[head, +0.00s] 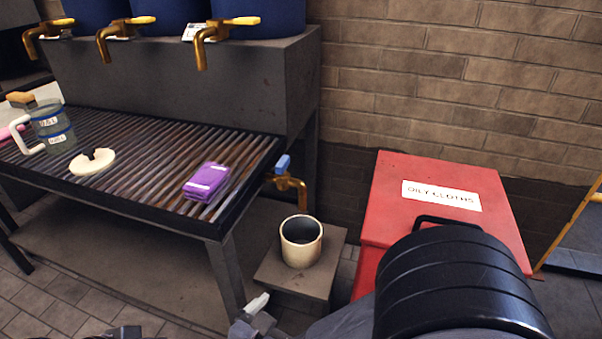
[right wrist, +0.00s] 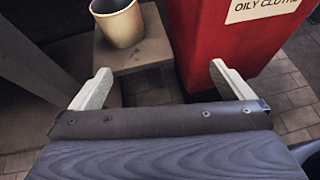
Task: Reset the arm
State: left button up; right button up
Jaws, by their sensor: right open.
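My right gripper (right wrist: 161,69) is open and empty in the right wrist view, with its two pale fingers wide apart. In the head view one pale finger of the right gripper (head: 257,304) shows at the bottom centre, in front of the stand with the cup. My black rounded arm link fills the lower right of the head view and hides part of the red bin. My left gripper's fingers are not seen.
A red bin (head: 400,226) labelled "OILY CLOTHS" stands right of the gripper. A cream cup (head: 301,252) stands on a low block (head: 322,290). A slatted bench (head: 130,182) holds a purple cloth (head: 206,181), a notched cream disc (head: 92,162) and a jug (head: 53,130).

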jog(key=s+d+m+g+y, duration=0.4)
jog(key=d+m+g, duration=0.1)
jog(key=d+m, duration=0.65)
jog(key=s+d+m+g+y, duration=0.3)
jog(key=d+m+g, duration=0.1)
jog(key=d+m, duration=0.75)
notch_tip(320, 180, up, 36)
jog(key=s+m+t+y+p, duration=0.1)
jog(key=m+p, duration=0.7)
jog(key=p, duration=2.4)
jog(key=shift+m+t+y+p, duration=0.4)
jog(key=shift+t+y, duration=0.4)
jog(key=shift+t, duration=0.3)
jog(key=shift+s, duration=0.1)
